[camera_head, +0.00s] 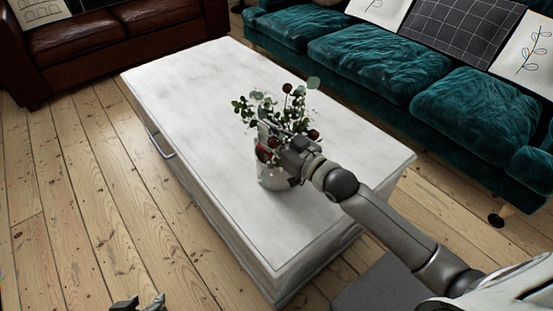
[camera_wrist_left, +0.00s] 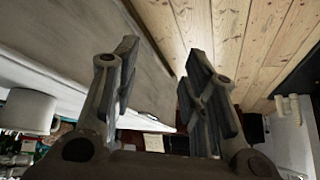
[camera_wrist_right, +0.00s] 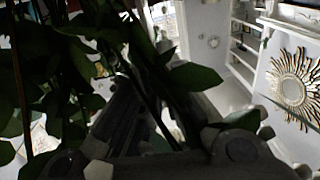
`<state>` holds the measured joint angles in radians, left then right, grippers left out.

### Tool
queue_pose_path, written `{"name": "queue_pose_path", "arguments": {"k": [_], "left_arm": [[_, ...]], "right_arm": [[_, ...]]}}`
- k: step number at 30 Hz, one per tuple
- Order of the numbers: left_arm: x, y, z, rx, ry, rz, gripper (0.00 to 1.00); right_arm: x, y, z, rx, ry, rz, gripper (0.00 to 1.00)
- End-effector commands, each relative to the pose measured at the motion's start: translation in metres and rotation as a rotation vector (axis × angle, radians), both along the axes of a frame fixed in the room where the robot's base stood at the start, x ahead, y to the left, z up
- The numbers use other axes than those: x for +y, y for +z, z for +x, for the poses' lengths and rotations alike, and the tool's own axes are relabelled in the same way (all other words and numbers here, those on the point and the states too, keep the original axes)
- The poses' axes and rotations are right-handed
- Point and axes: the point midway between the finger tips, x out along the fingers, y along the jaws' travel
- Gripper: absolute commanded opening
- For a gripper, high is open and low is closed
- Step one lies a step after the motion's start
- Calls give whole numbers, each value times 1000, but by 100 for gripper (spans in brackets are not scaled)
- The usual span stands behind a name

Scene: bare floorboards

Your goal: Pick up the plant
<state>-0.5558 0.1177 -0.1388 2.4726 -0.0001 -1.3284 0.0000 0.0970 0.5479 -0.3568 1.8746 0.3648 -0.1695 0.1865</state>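My left gripper (camera_head: 138,302) is low at the bottom edge of the head view. Its fingers (camera_wrist_left: 160,65) are apart and empty in the left wrist view.
The white wooden table (camera_head: 190,85) is otherwise clear on top. A teal sofa (camera_head: 385,60) stands behind it on the right, and a brown leather sofa (camera_head: 110,40) at the back left. Bare floorboards (camera_head: 80,200) lie open on the left.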

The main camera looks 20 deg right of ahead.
Motion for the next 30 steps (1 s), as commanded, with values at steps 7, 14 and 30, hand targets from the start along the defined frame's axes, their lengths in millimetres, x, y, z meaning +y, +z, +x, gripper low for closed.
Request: {"name": "queue_pose_path", "arguments": {"k": [7, 14, 30], "left_arm": [[1, 1, -2, 12, 0, 2, 40], [10, -9, -29, 135, 12, 29, 40], [17, 1, -58, 264, 22, 54, 40]], "right_arm": [[0, 8, 1, -11, 0, 2, 0], [0, 19, 1, -13, 0, 1, 0], [-5, 64, -22, -13, 1, 1, 0]]}}
